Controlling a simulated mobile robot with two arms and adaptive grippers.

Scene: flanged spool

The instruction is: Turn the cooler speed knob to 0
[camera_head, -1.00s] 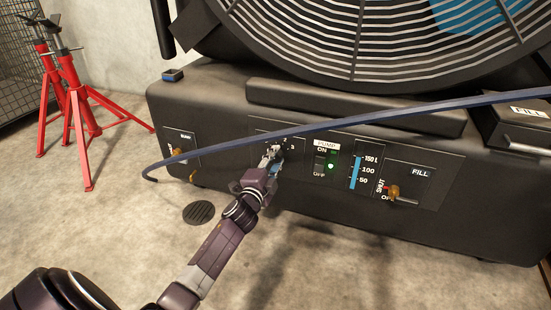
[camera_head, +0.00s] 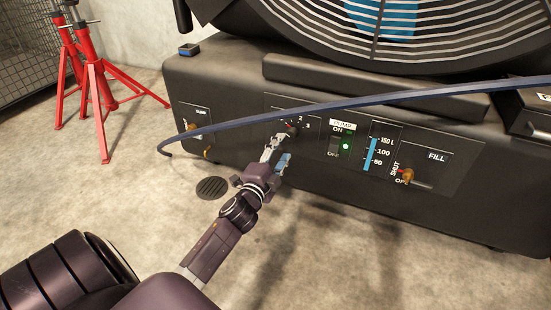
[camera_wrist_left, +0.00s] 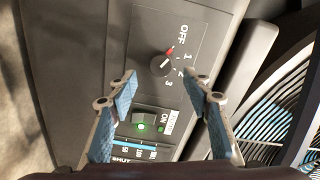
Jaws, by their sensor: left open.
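The cooler speed knob (camera_wrist_left: 160,66) is a small round dark knob with a red pointer mark. In the head view the knob (camera_head: 291,128) is small, just beyond the fingers. My left gripper (camera_head: 282,150) is open and empty in front of the panel. In the left wrist view its two blue-padded fingers (camera_wrist_left: 160,76) stand apart on either side of the knob's line, clear of it. My right gripper is out of view.
A dark blue hose (camera_head: 400,98) crosses in front of the cooler body (camera_head: 230,85), just above the knob. A pump switch (camera_head: 336,143) with a lit green lamp, a level gauge (camera_head: 371,153) and a fill valve (camera_head: 407,175) sit right. Red stands (camera_head: 95,90) are at left.

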